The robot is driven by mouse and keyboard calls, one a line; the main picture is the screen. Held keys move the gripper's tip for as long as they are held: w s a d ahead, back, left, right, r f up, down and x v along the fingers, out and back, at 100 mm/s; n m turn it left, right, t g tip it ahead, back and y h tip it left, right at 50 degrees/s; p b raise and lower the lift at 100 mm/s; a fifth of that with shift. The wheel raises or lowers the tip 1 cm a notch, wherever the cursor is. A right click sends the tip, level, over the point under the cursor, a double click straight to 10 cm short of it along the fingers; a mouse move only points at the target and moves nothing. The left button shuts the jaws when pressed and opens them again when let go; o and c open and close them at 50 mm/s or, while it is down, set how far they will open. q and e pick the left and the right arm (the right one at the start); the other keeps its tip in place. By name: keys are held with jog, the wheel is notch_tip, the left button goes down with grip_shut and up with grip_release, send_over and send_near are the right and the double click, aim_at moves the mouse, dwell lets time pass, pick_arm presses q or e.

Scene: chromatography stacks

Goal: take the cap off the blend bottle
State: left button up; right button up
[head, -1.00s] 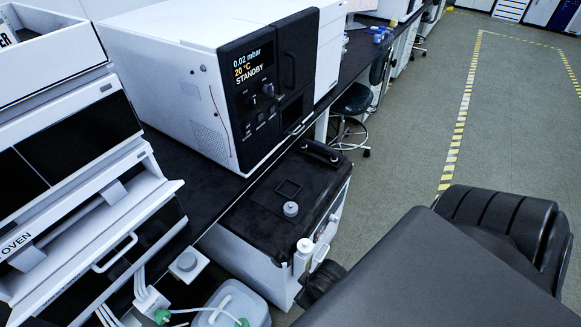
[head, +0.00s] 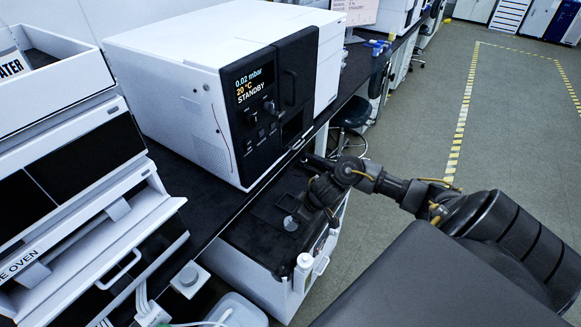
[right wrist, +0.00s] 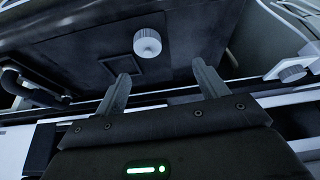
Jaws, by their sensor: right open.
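A small bottle with a white cap (head: 304,262) stands upright at the front edge of the black-topped white unit in the head view. No label is readable, so I cannot tell for sure that it is the blend bottle. A ribbed round knob or cap (head: 290,222) sits on the unit's black top. In the right wrist view a ribbed light round cap (right wrist: 147,42) shows beyond the fingertips, and another (right wrist: 292,73) is at the far right. My right gripper (right wrist: 160,72) is open and empty, close above the black top. My left gripper is out of view.
The black-topped white unit (head: 235,262) stands below the bench. A white instrument reading STANDBY (head: 205,85) is behind it, and an oven (head: 75,235) is at the left. A stool (head: 352,114) is beyond. The floor (head: 415,125) at the right is open.

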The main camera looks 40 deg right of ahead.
jog(key=shift+g, duration=0.3)
jog(key=f, duration=0.1)
jog(key=w+d+f, duration=0.1)
jog(key=f+b, duration=0.1)
jog(key=shift+w+d+f, duration=0.3)
jog(key=shift+d+f, duration=0.05)
jog(key=shift+f, duration=0.05)
jog(key=shift+w+b+x, duration=0.2)
jog(key=shift+x, duration=1.3)
jog(key=shift+w+b+x, duration=0.15)
jog(key=shift+w+x, duration=0.05)
jog(key=shift+x, duration=1.25)
jog(key=shift+r, duration=0.15)
jog(key=c, duration=1.1)
jog(key=shift+r, duration=0.1)
